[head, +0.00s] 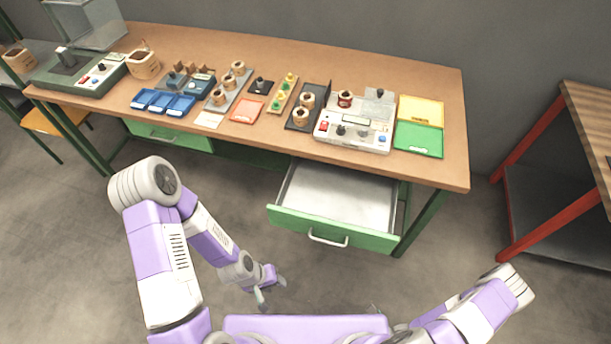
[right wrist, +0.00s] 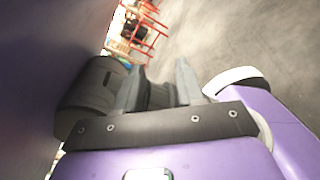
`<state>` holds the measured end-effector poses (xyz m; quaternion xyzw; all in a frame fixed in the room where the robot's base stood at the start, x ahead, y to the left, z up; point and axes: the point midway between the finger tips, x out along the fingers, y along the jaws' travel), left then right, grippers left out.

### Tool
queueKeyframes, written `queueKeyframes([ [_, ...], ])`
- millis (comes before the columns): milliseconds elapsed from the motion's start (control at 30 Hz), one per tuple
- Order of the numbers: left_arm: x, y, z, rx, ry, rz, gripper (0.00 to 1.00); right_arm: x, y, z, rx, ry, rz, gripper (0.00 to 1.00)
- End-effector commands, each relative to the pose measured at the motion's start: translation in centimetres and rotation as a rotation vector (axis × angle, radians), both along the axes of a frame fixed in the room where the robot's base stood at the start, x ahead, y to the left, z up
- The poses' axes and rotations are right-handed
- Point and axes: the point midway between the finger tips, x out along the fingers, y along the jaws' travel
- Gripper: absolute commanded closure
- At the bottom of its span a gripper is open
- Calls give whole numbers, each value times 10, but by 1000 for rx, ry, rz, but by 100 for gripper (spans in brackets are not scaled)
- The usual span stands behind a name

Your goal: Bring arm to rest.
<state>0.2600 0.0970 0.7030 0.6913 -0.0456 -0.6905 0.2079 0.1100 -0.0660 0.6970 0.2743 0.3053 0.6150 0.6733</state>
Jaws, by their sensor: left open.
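My left arm comes in from the left in the head view and is bent low in front of the workbench. My left gripper (head: 272,293) hangs over the floor, left of and nearer than the open drawer, with its fingers apart and nothing between them. My right arm is at the lower right of the head view, folded close to my body, and its gripper is mostly hidden there. In the right wrist view my right gripper (right wrist: 160,90) shows two grey fingers spread apart, with no held object visible.
The workbench (head: 340,63) carries coils, blue trays (head: 163,103), a tester (head: 355,123) and yellow and green trays (head: 418,139). A green-fronted drawer (head: 330,228) stands pulled out and looks empty. A red-legged table (head: 545,130) is at the right. Floor is clear between.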

Motion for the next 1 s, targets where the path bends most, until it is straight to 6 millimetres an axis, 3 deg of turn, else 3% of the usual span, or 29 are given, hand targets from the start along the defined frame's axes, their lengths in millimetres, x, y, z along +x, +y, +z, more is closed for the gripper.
queueKeyframes([
  [133, 0, 0, 1, 0, -1, 0, 57, -11, -22, -16, -244, -333, 441, 62],
  [233, 0, 0, 1, 0, -1, 0, 57, 3, -46, -29, -406, -609, 722, 62],
  [400, 0, 0, 1, 0, -1, 0, 57, 71, -72, -33, -640, -1129, 1108, 62],
  [500, 0, 0, 0, 0, -1, 0, 57, 111, -64, -21, -708, -1426, 1255, 62],
  [600, 0, 0, -1, 0, -1, 0, 57, 136, -47, -7, -728, -1661, 1338, 62],
  [700, 0, 0, -1, 0, -1, 0, 57, 147, -35, 2, -729, -1792, 1373, 62],
  [1000, 0, 0, -1, 0, -1, 0, 57, 150, -31, 5, -731, -1832, 1381, 62],
])
